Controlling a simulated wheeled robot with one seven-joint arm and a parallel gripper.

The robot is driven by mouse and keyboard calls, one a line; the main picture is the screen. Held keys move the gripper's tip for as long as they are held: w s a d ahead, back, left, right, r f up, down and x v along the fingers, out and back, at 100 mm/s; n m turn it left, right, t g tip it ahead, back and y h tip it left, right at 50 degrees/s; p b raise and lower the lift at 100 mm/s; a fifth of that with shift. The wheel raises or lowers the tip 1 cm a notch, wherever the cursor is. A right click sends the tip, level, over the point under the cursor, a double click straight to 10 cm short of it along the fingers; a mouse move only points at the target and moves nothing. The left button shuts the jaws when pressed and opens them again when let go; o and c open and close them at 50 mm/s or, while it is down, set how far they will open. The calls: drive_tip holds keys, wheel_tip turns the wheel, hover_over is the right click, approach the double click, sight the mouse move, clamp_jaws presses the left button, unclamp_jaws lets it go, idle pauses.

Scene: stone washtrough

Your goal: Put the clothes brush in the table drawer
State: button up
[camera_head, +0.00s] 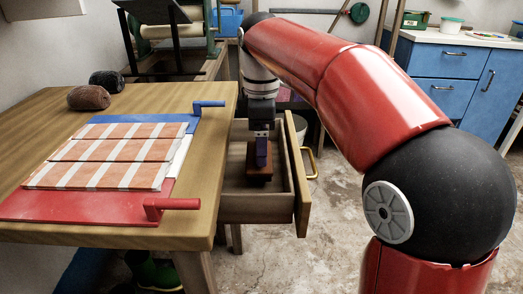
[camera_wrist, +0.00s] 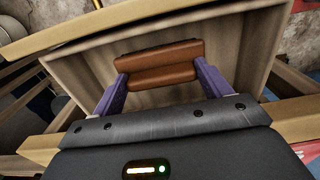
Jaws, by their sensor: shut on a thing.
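The clothes brush (camera_head: 259,161) is a brown block, held by my gripper (camera_head: 262,150) inside the open table drawer (camera_head: 256,208). In the wrist view the brush (camera_wrist: 160,62) lies crosswise between the two purple fingers of my gripper (camera_wrist: 160,85), with the drawer (camera_wrist: 75,80) around it. The drawer is pulled out from the right side of the wooden table (camera_head: 215,150), and its front has a brass handle (camera_head: 310,162). I cannot tell whether the brush touches the drawer bottom.
A folding board (camera_head: 60,208) with red and blue ends and striped cloth (camera_head: 110,150) covers much of the table. Two dark yarn-like balls (camera_head: 89,97) sit at its back. Blue cabinets (camera_head: 440,75) stand at the back right.

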drive_tip(key=shift+f, duration=0.85)
drive_tip(key=shift+f, duration=0.1)
drive_tip(key=o, duration=1)
drive_tip(key=shift+f, duration=0.1)
wheel_tip(320, 180, up, 12)
drive_tip(key=p, duration=0.3)
drive_tip(key=shift+r, duration=0.2)
